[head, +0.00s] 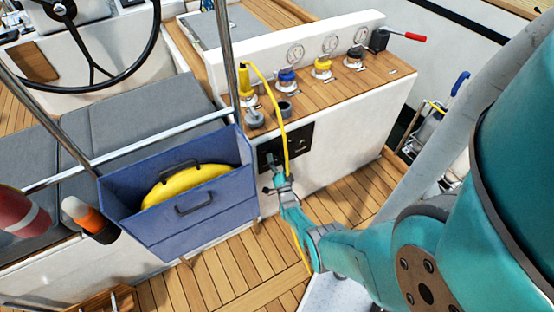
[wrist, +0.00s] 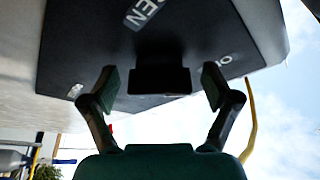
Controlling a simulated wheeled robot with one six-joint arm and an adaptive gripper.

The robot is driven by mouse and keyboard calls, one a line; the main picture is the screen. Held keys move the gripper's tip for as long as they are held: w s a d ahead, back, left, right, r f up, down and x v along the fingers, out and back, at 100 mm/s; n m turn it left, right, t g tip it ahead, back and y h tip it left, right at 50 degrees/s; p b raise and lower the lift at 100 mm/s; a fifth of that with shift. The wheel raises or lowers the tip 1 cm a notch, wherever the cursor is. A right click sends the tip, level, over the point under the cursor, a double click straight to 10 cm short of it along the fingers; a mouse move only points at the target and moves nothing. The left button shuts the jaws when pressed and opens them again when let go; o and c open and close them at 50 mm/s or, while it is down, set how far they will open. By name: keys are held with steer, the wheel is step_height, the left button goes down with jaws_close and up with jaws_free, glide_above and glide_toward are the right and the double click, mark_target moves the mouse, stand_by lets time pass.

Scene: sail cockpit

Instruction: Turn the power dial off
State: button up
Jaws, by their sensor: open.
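In the wrist view the dark panel (wrist: 215,50) fills the upper middle and carries white lettering, partly cut off. A black block-shaped dial handle (wrist: 160,79) stands out from it. My gripper (wrist: 160,88) is open, with one finger on each side of the handle and a gap showing on both sides. In the head view my gripper (head: 272,175) is at the panel's lower left and hides part of it.
A yellow cable (head: 286,140) hangs down in front of the panel, close by my gripper. A blue bag (head: 165,228) with a yellow item stands just left. Winches and gauges (head: 322,66) top the console. Wooden deck (head: 230,275) lies below.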

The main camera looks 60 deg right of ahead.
steer(key=v, duration=1.2)
stand_by(0.5)
steer(key=s+a+r+n+t+y, duration=0.1)
steer(key=s+a+r+n+y, duration=0.15)
steer(key=a, duration=0.55)
steer(key=s+a+r+n+t+y, duration=0.1)
steer(key=s+a+n+y, duration=0.25)
steer(key=a, duration=0.55)
steer(key=s+a+r+n+y, duration=0.2)
steer(key=s+a+n, duration=0.15)
steer(key=a, duration=0.45)
steer(key=s+a+r+n+y, duration=0.2)
steer(key=s+a+r+n, duration=0.1)
steer(key=r, duration=0.6)
steer(key=s+a+r+n+g+y, duration=0.1)
steer(key=s+a+r+n+y, duration=0.2)
steer(key=s+r, duration=0.3)
steer(key=s+a+r+n+y, duration=0.2)
steer(key=s+a+r, duration=0.3)
steer(key=r, duration=0.6)
steer(key=shift+a+r+n+y, duration=0.25)
steer(key=shift+r+n+y, duration=0.15)
steer(key=shift+n, duration=0.35)
